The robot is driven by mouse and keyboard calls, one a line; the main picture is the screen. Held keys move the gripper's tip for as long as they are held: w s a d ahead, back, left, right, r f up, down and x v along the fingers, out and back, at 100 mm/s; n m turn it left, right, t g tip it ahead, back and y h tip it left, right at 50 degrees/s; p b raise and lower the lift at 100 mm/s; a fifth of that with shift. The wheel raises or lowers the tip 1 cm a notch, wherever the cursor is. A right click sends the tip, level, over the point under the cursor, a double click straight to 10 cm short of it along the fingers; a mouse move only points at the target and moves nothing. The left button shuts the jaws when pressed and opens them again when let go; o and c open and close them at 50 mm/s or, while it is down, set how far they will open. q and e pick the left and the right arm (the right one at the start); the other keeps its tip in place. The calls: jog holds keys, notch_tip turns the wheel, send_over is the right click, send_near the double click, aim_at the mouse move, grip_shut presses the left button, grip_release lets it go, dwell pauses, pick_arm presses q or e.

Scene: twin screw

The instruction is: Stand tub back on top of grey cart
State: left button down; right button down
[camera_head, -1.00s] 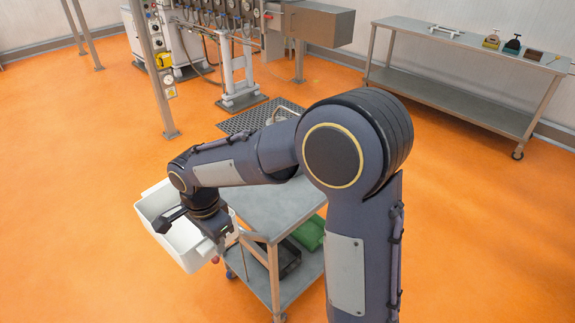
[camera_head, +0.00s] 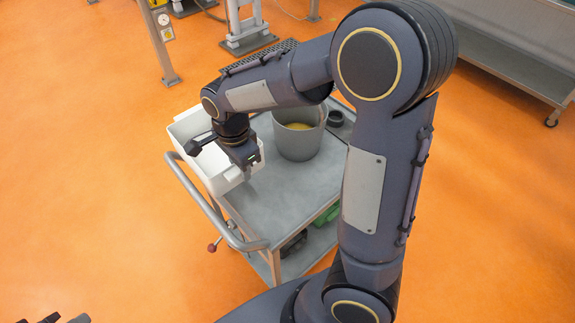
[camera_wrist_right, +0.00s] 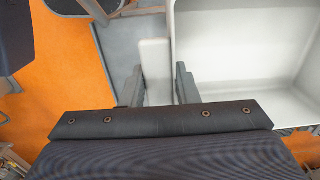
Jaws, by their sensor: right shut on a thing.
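The white tub (camera_head: 185,128) is upright and looks empty inside. It is at the left end of the grey cart's (camera_head: 268,202) top, overlapping it in the head view. I cannot tell whether it rests on the top or hangs just above it. My right gripper (camera_head: 240,160) is shut on the tub's near wall. In the right wrist view, the gripper (camera_wrist_right: 157,82) has the wall between its fingers, with the tub's inside (camera_wrist_right: 240,60) to the right. Part of my left gripper (camera_head: 65,318) shows at the bottom left corner; its jaws are mostly cut off.
A grey bucket (camera_head: 298,140) with yellow contents stands on the cart top, right of the tub. A small dark round item (camera_head: 335,118) is beside it. The cart's curved handle (camera_head: 215,215) is at its left. A green item (camera_head: 327,214) lies on the lower shelf. Orange floor is clear at left.

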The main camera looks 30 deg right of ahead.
jog(key=shift+s+d+f+p, duration=0.15)
jog(key=shift+s+d+f, duration=0.35)
jog(key=shift+d+f, duration=1.3)
jog(key=shift+s+d+f+p, duration=0.15)
jog(key=shift+s+d+f, duration=0.4)
jog(key=shift+d+f, duration=1.2)
jog(key=shift+s+d+f+p, duration=0.15)
jog(key=shift+s+d+f, duration=0.35)
jog(key=shift+d+f, duration=1.3)
jog(key=shift+a+f, duration=0.35)
jog(key=shift+a, duration=0.05)
jog(key=shift+f, duration=0.15)
jog(key=c, duration=1.1)
grip_release()
